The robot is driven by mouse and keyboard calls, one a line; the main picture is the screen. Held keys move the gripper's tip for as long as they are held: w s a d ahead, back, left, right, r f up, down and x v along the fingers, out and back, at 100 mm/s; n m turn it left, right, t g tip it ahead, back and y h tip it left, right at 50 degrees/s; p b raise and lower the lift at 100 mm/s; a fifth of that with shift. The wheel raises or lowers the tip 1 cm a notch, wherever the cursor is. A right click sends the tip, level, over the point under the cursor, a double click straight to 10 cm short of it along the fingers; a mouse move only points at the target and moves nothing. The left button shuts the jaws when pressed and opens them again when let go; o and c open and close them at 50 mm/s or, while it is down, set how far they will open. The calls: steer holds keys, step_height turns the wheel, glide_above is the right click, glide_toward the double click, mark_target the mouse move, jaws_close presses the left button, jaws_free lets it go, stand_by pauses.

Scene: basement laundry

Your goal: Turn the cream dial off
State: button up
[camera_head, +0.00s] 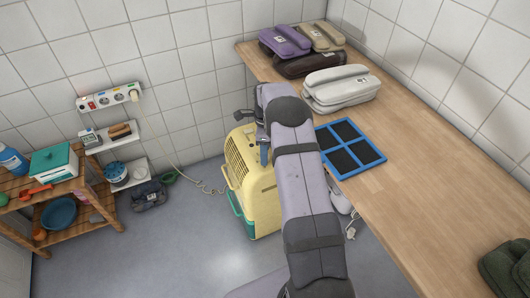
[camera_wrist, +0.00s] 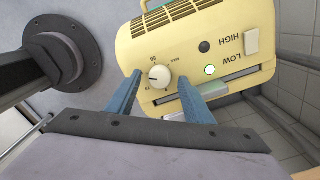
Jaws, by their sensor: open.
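The cream dial (camera_wrist: 160,76) is a round knob on the end panel of a pale yellow appliance (camera_wrist: 188,22), which also stands on the floor in the head view (camera_head: 256,185). A dark mark shows on the dial's left side, and small scale marks with "MAX" surround it. My gripper (camera_wrist: 159,82) is open, with one blue finger to the left of the dial and the other to its right. I cannot tell whether either finger touches it. In the head view my blue fingers (camera_head: 264,153) are by the appliance's top, and the dial is hidden.
A wooden counter (camera_head: 420,160) with a blue tray (camera_head: 328,137) lies right of my arm. A wooden shelf (camera_head: 75,185) stands left; floor between is mostly clear.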

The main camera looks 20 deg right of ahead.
steer(key=shift+f, duration=0.35)
steer(key=shift+c, duration=0.2)
steer(key=c, duration=1)
